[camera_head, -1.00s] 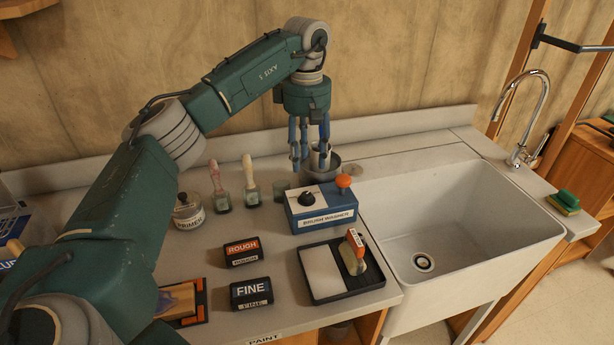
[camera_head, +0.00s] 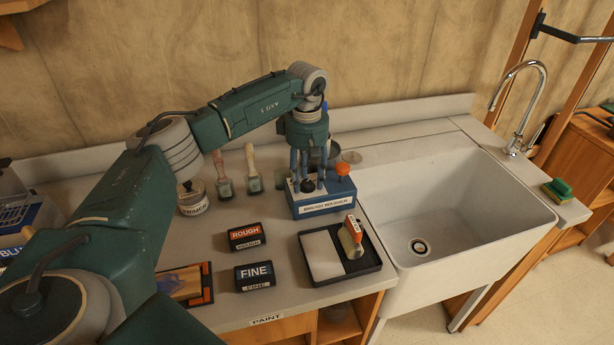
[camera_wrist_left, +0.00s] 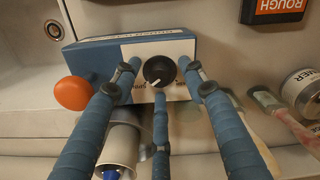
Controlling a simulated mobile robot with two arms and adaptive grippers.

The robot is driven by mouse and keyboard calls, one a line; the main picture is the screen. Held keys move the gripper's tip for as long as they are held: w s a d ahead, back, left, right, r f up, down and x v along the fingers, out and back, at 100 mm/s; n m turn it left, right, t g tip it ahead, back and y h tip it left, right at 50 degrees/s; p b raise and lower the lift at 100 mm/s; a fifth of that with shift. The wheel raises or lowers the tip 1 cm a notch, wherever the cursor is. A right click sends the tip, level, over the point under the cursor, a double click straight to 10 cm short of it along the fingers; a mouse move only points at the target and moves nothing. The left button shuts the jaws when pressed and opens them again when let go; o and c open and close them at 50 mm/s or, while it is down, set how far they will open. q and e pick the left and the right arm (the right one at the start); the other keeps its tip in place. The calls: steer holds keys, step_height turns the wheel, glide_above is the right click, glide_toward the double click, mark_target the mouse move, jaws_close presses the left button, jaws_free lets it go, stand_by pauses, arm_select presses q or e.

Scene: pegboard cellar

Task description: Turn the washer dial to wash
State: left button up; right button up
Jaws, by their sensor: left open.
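The washer is a blue box (camera_head: 325,206) with a white top and a front label, standing on the counter left of the sink. Its black dial (camera_head: 308,185) sits on the top; in the left wrist view the dial (camera_wrist_left: 159,71) shows a white pointer mark. An orange knob (camera_head: 343,169) is at the box's right end and also shows in the left wrist view (camera_wrist_left: 73,93). My left gripper (camera_head: 308,180) points down over the dial, open, its blue fingers around it without visibly gripping it. Whether the fingers touch the dial is unclear. My right gripper is not in view.
A ROUGH block (camera_head: 246,237), a FINE block (camera_head: 255,275) and a black tray (camera_head: 366,271) with a brush lie in front. The sink (camera_head: 500,235) is at right.

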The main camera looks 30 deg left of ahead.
arm_select(q)
steer(key=c, duration=0.8)
jaws_close()
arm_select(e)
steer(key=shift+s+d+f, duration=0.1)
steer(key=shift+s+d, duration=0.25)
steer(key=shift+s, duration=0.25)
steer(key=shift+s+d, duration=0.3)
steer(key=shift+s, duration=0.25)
